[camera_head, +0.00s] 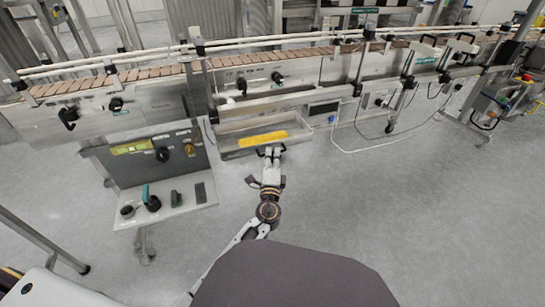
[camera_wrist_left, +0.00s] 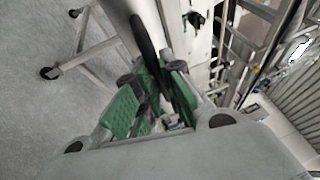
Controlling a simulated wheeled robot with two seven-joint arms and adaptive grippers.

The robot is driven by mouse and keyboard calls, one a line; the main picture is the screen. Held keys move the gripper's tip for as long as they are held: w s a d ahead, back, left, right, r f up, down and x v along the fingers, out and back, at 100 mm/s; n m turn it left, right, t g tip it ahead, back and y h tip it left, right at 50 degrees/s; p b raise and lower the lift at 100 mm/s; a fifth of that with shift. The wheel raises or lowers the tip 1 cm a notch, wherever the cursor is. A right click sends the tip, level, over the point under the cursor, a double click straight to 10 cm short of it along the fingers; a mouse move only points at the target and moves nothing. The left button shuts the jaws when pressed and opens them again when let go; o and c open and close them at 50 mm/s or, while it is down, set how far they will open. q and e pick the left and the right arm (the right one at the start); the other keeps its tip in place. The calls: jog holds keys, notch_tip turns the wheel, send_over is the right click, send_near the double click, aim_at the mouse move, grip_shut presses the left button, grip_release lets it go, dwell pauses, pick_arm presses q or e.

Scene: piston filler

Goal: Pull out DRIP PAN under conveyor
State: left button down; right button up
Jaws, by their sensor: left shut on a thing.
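The drip pan (camera_head: 228,143) is a shallow steel tray below the conveyor, in the middle of the head view. A yellow strip (camera_head: 262,139) shows on it. My left gripper (camera_head: 272,152) is at the front of the pan, at its dark handle. In the left wrist view, the gripper (camera_wrist_left: 152,92) has green finger pads on either side of the dark handle bar (camera_wrist_left: 143,40) and is shut on it. The fingers hide part of the handle. My right gripper is in neither view.
The conveyor (camera_head: 160,71) runs across above the pan. A control panel (camera_head: 155,158) with knobs and a shelf stands left of the pan. A small box with a dark display (camera_head: 323,108) is at its right. The grey floor (camera_head: 370,200) in front is clear.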

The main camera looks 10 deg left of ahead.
pick_arm(q)
jog(key=c, duration=1.5)
grip_release()
